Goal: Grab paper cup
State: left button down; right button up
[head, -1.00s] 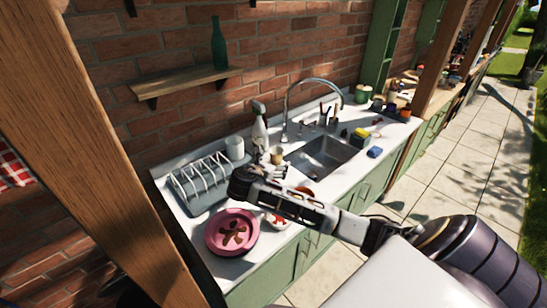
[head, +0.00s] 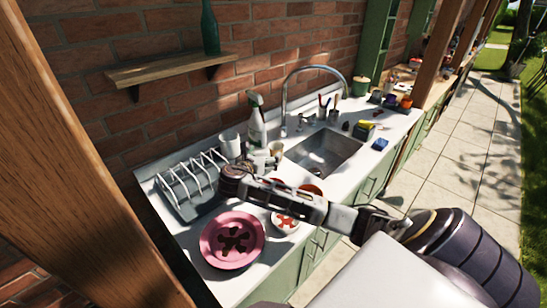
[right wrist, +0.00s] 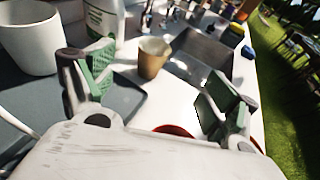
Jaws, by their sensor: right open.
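A tan paper cup (right wrist: 153,57) stands upright on the white counter between the sink and the dish rack. It also shows in the head view (head: 276,149), just beyond my right gripper (head: 268,162). In the right wrist view my right gripper (right wrist: 158,90) is open, its green-padded fingers spread wide. The cup sits ahead of the gap between them, not touching either finger. My left gripper is not in view.
A white cup (right wrist: 30,36) and a spray bottle (head: 257,120) stand close by. The dish rack (head: 190,185) is left, the sink (head: 323,150) right. A pink plate (head: 232,239) and a bowl (head: 285,221) lie nearer the front edge.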

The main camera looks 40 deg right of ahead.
aim_at(271, 151)
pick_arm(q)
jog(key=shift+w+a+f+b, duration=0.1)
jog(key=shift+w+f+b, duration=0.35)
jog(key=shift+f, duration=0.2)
pick_arm(e)
jog(key=shift+w+f, duration=0.45)
jog(key=shift+f, duration=0.2)
jog(key=shift+s+r, duration=0.1)
jog(key=x, duration=0.7)
jog(key=shift+x, duration=0.75)
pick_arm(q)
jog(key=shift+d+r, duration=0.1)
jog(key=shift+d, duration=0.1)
pick_arm(e)
jog(key=shift+d, duration=0.1)
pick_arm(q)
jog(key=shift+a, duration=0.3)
